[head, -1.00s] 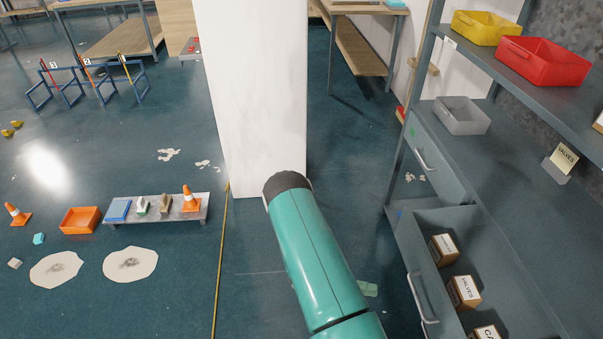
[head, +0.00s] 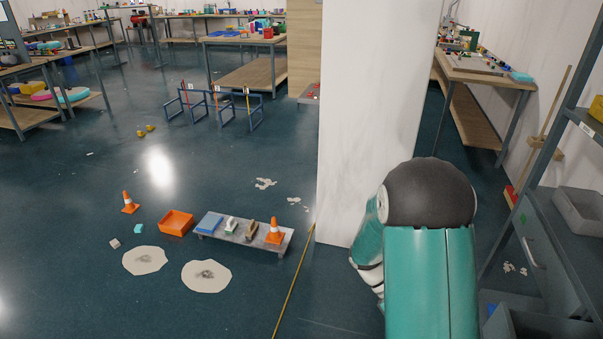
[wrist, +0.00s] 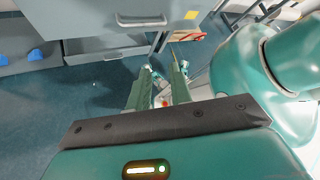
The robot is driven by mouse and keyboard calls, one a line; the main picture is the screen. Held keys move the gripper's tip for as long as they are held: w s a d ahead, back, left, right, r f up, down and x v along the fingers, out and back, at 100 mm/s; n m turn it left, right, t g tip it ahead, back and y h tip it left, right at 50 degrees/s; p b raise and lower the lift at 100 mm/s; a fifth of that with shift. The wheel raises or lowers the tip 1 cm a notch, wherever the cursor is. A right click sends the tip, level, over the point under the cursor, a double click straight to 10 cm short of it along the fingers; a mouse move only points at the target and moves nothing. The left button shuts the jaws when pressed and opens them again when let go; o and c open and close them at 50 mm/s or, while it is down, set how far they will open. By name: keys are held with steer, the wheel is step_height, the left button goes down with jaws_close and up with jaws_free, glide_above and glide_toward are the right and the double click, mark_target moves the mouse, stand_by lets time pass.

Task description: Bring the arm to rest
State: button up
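My arm (head: 430,270) shows in the head view at the lower right, teal with a dark rounded joint at its top. It looks bent there, with another teal link at its left side running downward. My gripper is hidden in the head view. In the wrist view my gripper (wrist: 159,88) shows two green fingers standing apart with a gap between them, and I see nothing held. Its fingers point toward the floor below a grey drawer front (wrist: 115,50). A large teal arm link of mine fills the right of the wrist view.
A white pillar (head: 365,120) stands just beyond my arm. A grey shelf unit (head: 555,180) is close on the right. A low grey platform (head: 240,236) with an orange cone (head: 275,231) and an orange tray (head: 176,222) are on the floor at left. Open floor lies at left.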

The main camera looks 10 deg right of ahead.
steer(key=s+a+r+m+t+y, duration=0.2)
steer(key=a+r+m+t, duration=0.5)
steer(key=r, duration=0.5)
steer(key=s+a+r+m+t+y, duration=0.2)
steer(key=a+r+m+t+y, duration=0.2)
steer(key=r, duration=0.8)
steer(key=a+m+t, duration=0.2)
steer(key=a+t, duration=0.2)
steer(key=a, duration=0.1)
steer(key=shift+s+r+m, duration=0.2)
steer(key=shift+s+m, duration=0.1)
steer(key=shift+m, duration=0.1)
